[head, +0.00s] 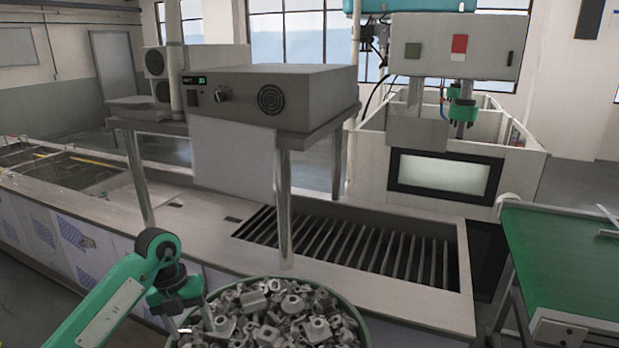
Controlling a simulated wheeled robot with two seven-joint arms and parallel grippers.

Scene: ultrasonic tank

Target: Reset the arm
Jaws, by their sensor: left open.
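My left arm comes in from the lower left in the head view, green with a black joint. My left gripper (186,326) points down at the left rim of a round green bin (362,318). The bin is full of grey metal parts (285,315). The gripper is open, and I see nothing held in it. Its fingertips are small and partly lost against the bin and parts, so I cannot tell if they touch anything. My right gripper is not in view.
Behind the bin is a long metal tank bench with a slatted opening (360,246). A grey control box (270,95) stands on a legged shelf above it. A green-topped table (560,260) is at right. A machine with a window (445,177) stands behind.

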